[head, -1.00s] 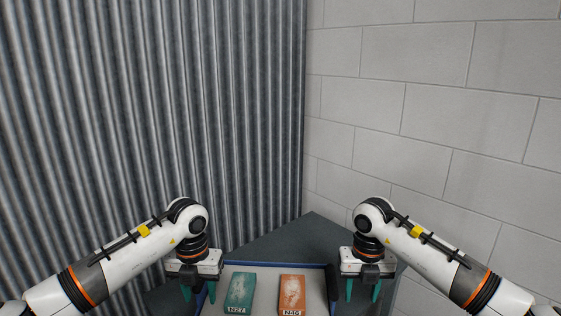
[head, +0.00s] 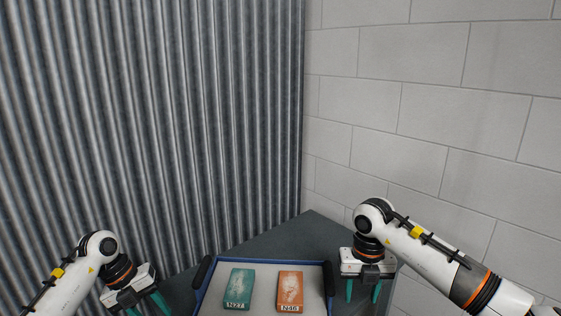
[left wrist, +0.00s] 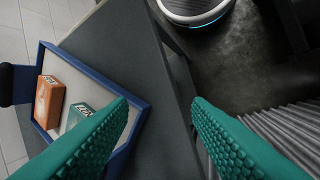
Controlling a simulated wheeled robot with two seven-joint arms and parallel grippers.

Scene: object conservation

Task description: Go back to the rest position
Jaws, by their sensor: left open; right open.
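My left gripper (head: 148,303) is open and empty, off to the left of the tray, tilted with its teal fingers pointing down. In the left wrist view its two teal fingers (left wrist: 160,125) are spread apart with nothing between them. My right gripper (head: 363,289) is open and empty, pointing down just right of the tray. The blue-rimmed tray (head: 262,263) holds a green block labelled N27 (head: 240,287) and an orange block labelled N46 (head: 290,289). The orange block (left wrist: 48,102) and the green block (left wrist: 78,116) also show in the left wrist view.
The tray stands on a dark grey table (head: 290,238). A corrugated metal wall (head: 160,130) rises behind at left and a white block wall (head: 430,120) at right. A round white-rimmed object (left wrist: 195,10) is on the floor in the left wrist view.

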